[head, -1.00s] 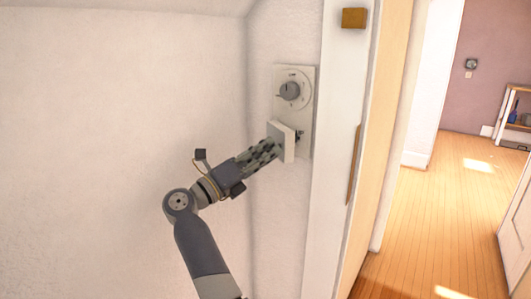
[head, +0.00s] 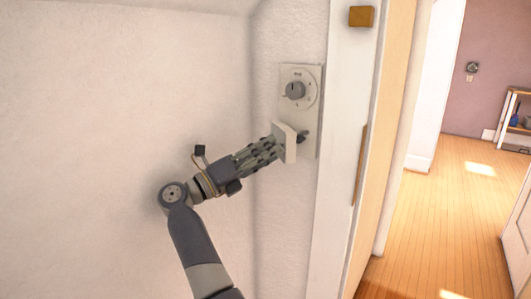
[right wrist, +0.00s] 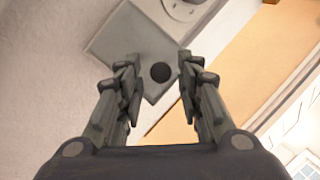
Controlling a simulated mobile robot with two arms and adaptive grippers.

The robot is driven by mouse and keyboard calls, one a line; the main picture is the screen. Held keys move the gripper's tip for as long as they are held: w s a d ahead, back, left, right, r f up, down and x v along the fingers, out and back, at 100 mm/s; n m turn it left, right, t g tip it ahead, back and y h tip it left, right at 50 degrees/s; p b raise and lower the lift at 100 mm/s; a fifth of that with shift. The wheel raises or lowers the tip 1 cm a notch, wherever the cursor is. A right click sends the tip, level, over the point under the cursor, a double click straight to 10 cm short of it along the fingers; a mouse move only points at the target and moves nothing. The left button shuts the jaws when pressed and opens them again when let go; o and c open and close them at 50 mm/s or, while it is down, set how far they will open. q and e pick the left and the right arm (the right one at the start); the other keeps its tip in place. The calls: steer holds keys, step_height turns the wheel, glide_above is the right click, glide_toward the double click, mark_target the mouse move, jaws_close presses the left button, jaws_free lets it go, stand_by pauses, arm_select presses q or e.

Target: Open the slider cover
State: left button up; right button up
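A pale wall panel (head: 312,112) carries a grey round dial (head: 294,91) near its top. A white square slider cover (head: 290,142) stands out from the panel's lower part. In the right wrist view a light square plate (right wrist: 125,42), apparently the cover, shows with a dark round spot (right wrist: 160,72) near its lower part. My right gripper (right wrist: 158,68) is open, its fingers apart on either side of the dark spot. In the head view its fingers reach the cover and are partly hidden behind it; contact cannot be told. My left gripper is not in view.
A door frame (head: 343,150) runs close to the right of the panel. Beyond it is an open room with a wooden floor (head: 440,220) and a shelf (head: 515,120). The white wall (head: 100,120) left of my right arm is bare.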

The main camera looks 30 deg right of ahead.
steer(key=shift+r, duration=0.15)
step_height(320, 180, up, 10)
stand_by(0.7)
steer(key=shift+f, duration=0.2)
